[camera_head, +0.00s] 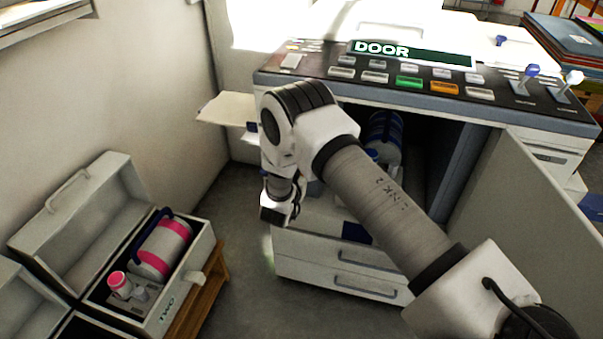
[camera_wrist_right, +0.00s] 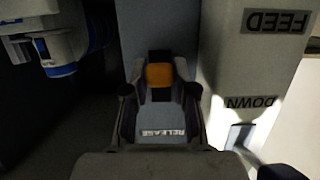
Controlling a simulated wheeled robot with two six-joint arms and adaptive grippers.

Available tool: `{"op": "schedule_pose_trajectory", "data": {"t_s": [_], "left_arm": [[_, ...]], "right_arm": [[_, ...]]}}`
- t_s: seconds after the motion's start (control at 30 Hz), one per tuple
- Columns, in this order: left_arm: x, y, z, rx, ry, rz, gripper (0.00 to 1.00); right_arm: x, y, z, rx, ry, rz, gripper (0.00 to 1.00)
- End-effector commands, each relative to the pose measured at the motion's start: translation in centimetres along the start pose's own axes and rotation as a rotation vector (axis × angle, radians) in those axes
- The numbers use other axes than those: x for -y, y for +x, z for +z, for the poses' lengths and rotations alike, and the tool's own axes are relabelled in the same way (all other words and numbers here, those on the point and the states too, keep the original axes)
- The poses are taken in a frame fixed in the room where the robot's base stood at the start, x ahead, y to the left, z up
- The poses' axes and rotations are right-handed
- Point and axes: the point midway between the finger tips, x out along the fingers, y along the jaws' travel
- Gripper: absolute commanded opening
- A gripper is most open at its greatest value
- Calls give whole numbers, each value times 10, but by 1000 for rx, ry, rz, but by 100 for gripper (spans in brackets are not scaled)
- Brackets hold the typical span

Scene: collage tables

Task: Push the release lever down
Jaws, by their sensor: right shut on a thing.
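The release lever (camera_wrist_right: 159,76) shows in the right wrist view as an orange block on a dark strip, above an upside-down RELEASE label (camera_wrist_right: 164,133). My right gripper (camera_wrist_right: 160,88) has a finger on each side of the orange block and is shut on it. In the head view my right arm reaches across the open front of the copier (camera_head: 300,245), with the right gripper (camera_head: 278,208) at the left of the opening. The lever is hidden there behind the arm. My left gripper is not in view.
The copier's open door (camera_head: 540,190) stands at right. A white-and-blue bottle (camera_head: 385,135) sits inside the opening. A side tray (camera_head: 228,109) sticks out at left. Open cases, one holding a white-and-pink bottle (camera_head: 160,248), stand at lower left. Floor between is clear.

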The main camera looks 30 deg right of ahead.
Motion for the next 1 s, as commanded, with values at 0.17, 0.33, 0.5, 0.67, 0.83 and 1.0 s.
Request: {"op": "schedule_pose_trajectory", "data": {"t_s": [0.17,0.33,0.5,0.67,0.83,1.0], "left_arm": [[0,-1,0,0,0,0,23],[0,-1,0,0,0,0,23],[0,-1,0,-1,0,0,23],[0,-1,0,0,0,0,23],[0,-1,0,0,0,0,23],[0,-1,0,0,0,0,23]], "right_arm": [[0,0,0,1,0,0,38],[0,0,0,2,0,0,38],[0,-3,0,2,-1,-1,38],[1,-26,0,3,-3,-3,38],[2,-70,-1,1,-5,-6,38],[2,-107,0,1,-3,-4,38]]}}
